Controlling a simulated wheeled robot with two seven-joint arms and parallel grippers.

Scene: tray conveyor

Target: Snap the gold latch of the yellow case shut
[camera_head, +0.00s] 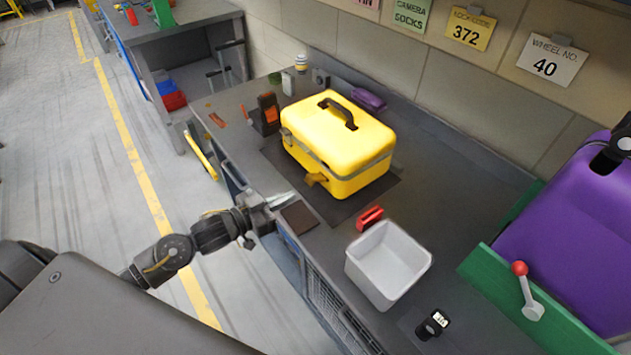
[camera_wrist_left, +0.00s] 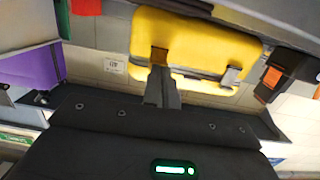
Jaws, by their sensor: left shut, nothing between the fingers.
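The yellow case (camera_head: 335,135) stands upright on a dark mat on the bench, its lid down and its black handle on top. Its gold latch (camera_head: 316,179) is on the front side and appears to stick out from the wall. In the left wrist view the gold latch (camera_wrist_left: 159,54) lies just beyond the fingertips; contact cannot be told. A second, grey latch (camera_wrist_left: 232,75) is on the same side. My left gripper (camera_head: 292,199) is shut and empty, in front of the case at the bench's front edge. My right gripper is not in view.
A white bin (camera_head: 388,264) and a red-handled item (camera_head: 369,217) stand right of the case. A black and orange device (camera_head: 267,113) is left of it. A brown pad (camera_head: 299,217) lies near my left gripper. A purple case (camera_head: 570,225) and green panel (camera_head: 535,305) fill the right.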

